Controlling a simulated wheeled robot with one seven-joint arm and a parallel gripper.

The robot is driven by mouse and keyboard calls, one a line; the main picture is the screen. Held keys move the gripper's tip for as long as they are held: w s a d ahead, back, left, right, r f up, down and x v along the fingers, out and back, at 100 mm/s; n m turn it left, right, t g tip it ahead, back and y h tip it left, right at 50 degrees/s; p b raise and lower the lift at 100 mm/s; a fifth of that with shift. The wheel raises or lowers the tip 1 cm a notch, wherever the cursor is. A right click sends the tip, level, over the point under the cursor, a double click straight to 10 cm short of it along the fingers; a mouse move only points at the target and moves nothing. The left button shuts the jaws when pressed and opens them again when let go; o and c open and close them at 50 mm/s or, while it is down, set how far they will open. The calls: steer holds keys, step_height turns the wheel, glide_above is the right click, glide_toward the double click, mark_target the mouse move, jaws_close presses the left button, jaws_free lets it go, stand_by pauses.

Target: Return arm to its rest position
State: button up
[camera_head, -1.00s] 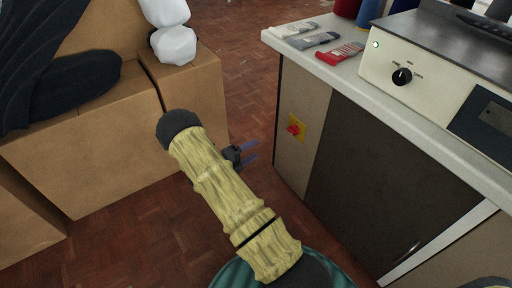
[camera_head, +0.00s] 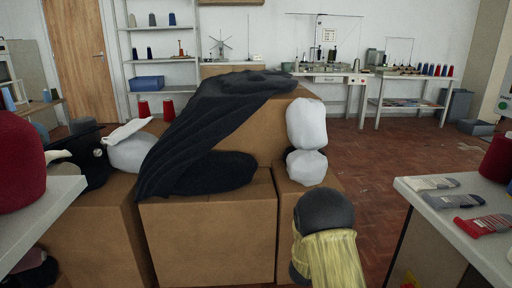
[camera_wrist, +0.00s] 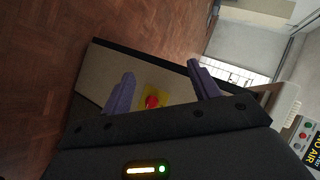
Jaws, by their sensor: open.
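My gripper (camera_wrist: 163,88) shows in the wrist view with its two purple-grey fingers wide apart and nothing between them. Behind the fingers is the side of a cabinet (camera_wrist: 93,78) with a red knob (camera_wrist: 152,102) on a yellow plate, apart from the fingers. In the head view only part of my yellow arm with its dark rounded joint shows at the bottom, right of centre. The gripper itself is hidden or out of frame there.
Cardboard boxes (camera_head: 208,240) with dark cloth (camera_head: 205,140) and white lumps (camera_head: 306,125) stand close beyond my arm. A worktop (camera_head: 450,222) with several folded knit pieces is at right. A white table edge (camera_head: 45,215) is at left. Open floor (camera_head: 375,170) lies between the boxes and worktop.

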steer(key=s+a+r+n+y+p, duration=0.3)
steer(key=s+a+r+n+y, duration=0.45)
steer(key=a+r+n, duration=0.35)
steer(key=s+r+n+g+y+p, duration=0.1)
steer(key=s+r+n+g+p, duration=0.15)
steer(key=s+n, duration=0.6)
steer(key=s+r+n+g+y+p, duration=0.1)
steer(key=s+r+n+g, duration=0.3)
steer(key=s, duration=0.7)
step_height(320, 180, up, 37)
steer(key=t+p, duration=0.1)
steer(key=p, duration=3.6)
steer(key=shift+w+a+n, duration=0.15)
steer(key=shift+w+n, duration=0.1)
steer(key=shift+n, duration=0.1)
steer(key=shift+t, duration=0.25)
steer(key=shift+c, duration=0.4)
